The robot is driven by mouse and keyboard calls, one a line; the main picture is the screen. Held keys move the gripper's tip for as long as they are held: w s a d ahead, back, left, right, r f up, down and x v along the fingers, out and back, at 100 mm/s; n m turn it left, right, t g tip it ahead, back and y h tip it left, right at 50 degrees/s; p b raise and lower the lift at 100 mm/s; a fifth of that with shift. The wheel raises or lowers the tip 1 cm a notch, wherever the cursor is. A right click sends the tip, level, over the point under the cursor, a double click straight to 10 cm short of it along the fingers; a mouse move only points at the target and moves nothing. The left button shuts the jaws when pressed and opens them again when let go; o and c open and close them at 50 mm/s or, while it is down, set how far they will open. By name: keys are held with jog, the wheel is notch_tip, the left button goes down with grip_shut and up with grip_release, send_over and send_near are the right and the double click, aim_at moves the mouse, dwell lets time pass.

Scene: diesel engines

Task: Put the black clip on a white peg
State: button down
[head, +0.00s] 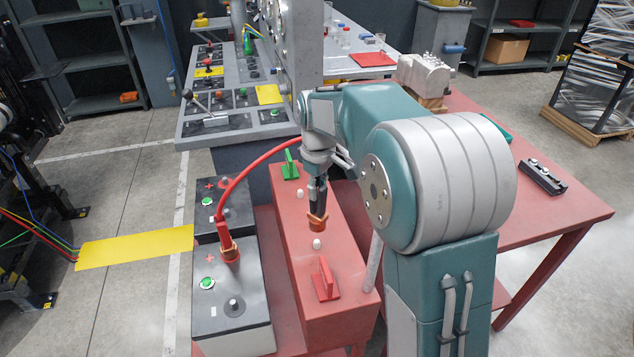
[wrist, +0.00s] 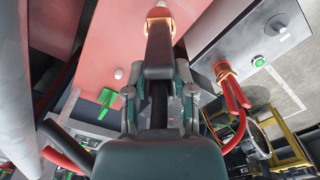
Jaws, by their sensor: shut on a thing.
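My gripper (head: 318,172) is shut on the black clip (head: 319,196), which hangs down from it with a copper-coloured end. In the wrist view my gripper (wrist: 159,100) holds the dark clip (wrist: 158,60) by its body, copper end at the top of the picture. The red box (head: 290,225) carries one white peg (head: 300,194) left of the clip and another white peg (head: 317,244) just below its copper end in the picture. The clip appears above the box top, apart from both pegs; the exact height is unclear. One peg (wrist: 118,73) shows in the wrist view.
A green handle (head: 290,166) and a red handle (head: 326,280) stand up from the box. Left is a grey-topped battery (head: 232,290) with a red clip (head: 226,240) and arching red cable (head: 243,171). A control console (head: 225,115) stands behind.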

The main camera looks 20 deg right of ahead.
aim_at(316, 211)
jog(key=shift+a+f, duration=0.15)
jog(key=shift+f, duration=0.4)
jog(key=shift+a+f, duration=0.15)
jog(key=shift+f, duration=0.35)
jog(key=shift+d+f, duration=0.15)
jog(key=shift+f, duration=2.55)
jog(key=shift+c, duration=1.8)
grip_release()
